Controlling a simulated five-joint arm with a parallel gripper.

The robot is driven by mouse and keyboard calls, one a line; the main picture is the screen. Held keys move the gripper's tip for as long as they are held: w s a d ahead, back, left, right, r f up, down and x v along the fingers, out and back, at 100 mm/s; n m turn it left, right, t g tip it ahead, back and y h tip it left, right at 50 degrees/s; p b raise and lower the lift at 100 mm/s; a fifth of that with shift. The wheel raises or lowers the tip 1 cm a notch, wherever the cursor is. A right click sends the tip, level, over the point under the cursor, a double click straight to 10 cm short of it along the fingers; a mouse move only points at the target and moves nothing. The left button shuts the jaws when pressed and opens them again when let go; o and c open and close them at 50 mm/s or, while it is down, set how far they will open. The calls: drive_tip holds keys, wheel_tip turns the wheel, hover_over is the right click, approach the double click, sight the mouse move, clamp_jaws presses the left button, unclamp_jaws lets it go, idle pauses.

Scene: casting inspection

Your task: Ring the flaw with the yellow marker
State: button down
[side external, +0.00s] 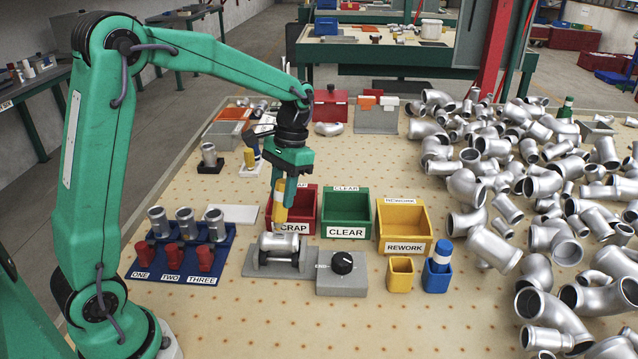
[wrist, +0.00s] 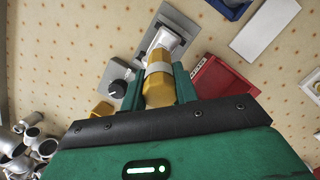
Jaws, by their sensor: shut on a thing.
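My gripper (side external: 281,186) is shut on the yellow marker (side external: 280,208), which it holds upright with its lower end down at the metal casting (side external: 278,243). The casting lies in a grey fixture (side external: 255,263) on the bench. In the wrist view the yellow marker (wrist: 158,92), with a pale band, sits between my two green fingers (wrist: 158,87), and the casting (wrist: 165,43) lies just beyond it. I cannot tell whether the marker's tip touches the casting. No flaw or drawn ring can be made out. The yellow cup (side external: 401,277) stands empty.
A grey box with a black knob (side external: 342,264) adjoins the fixture. Behind are red SCRAP (side external: 302,222), green CLEAR (side external: 346,214) and yellow REWORK (side external: 404,229) bins. A blue cup (side external: 437,279) holds a blue marker. A blue rack (side external: 222,247) stands left; piled pipe fittings (side external: 540,185) fill the right.

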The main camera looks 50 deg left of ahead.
drive_tip(key=shift+f, duration=0.55)
idle(1.5)
drive_tip(key=shift+r, duration=0.1)
drive_tip(key=shift+r, duration=3.5)
drive_tip(key=d+f, duration=0.1)
drive_tip(key=w+d+f, duration=0.1)
drive_tip(key=d, duration=0.1)
drive_tip(key=d+f, duration=0.1)
drive_tip(key=shift+w+d, duration=0.25)
drive_tip(key=shift+d, duration=0.15)
drive_tip(key=shift+d, duration=0.1)
